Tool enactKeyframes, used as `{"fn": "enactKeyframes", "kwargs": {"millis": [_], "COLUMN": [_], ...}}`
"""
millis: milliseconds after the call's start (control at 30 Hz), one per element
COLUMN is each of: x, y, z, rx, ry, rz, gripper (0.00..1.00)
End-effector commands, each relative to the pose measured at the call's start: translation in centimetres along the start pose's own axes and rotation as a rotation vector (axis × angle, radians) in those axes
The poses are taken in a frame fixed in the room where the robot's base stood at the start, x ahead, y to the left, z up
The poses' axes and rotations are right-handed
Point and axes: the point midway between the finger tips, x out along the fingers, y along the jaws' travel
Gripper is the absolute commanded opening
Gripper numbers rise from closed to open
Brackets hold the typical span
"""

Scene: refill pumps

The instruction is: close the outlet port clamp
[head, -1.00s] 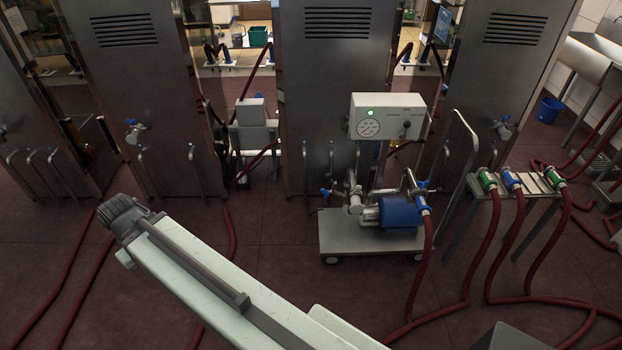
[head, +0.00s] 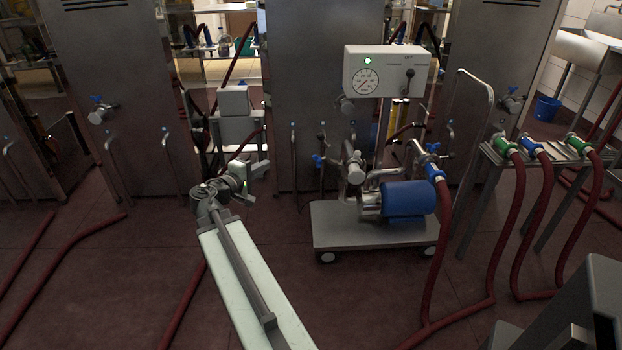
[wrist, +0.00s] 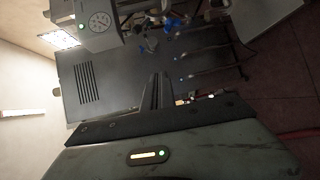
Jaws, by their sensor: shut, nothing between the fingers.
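The pump cart (head: 345,236) stands right of centre in the head view, carrying a blue motor (head: 408,198) and steel pipework. A steel port (head: 354,172) faces forward on the left of the pump, with a blue-handled fitting (head: 318,160) beside it. A hose fitting with a blue collar (head: 434,172) sits on the right port. I cannot tell which is the outlet port clamp or its state. My gripper (head: 260,168) is left of the cart, apart from it, shut and empty. Its fingers (wrist: 160,92) point toward the cabinet in the wrist view.
A gauge box (head: 387,72) rises above the cart, and shows in the wrist view (wrist: 98,22). Steel cabinets (head: 325,90) stand behind. A hose rack (head: 535,155) with red hoses (head: 506,230) is at right. The floor left of the cart is mostly clear.

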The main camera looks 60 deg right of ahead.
Motion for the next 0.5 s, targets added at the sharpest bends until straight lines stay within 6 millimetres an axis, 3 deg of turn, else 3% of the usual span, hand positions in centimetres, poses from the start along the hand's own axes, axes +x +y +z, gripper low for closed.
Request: {"fn": "enactKeyframes", "kwargs": {"millis": [33, 200, 500], "x": [2.4, 6.1, 7.1], "y": [-3.0, -2.7, -1.5], "z": [0.9, 2.9, 3.5], "rx": [-0.044, -0.195, -0.275], "ry": [-0.012, -0.031, -0.04], "rz": [0.076, 0.272, 0.357], "gripper": [0.0, 0.0, 0.0]}}
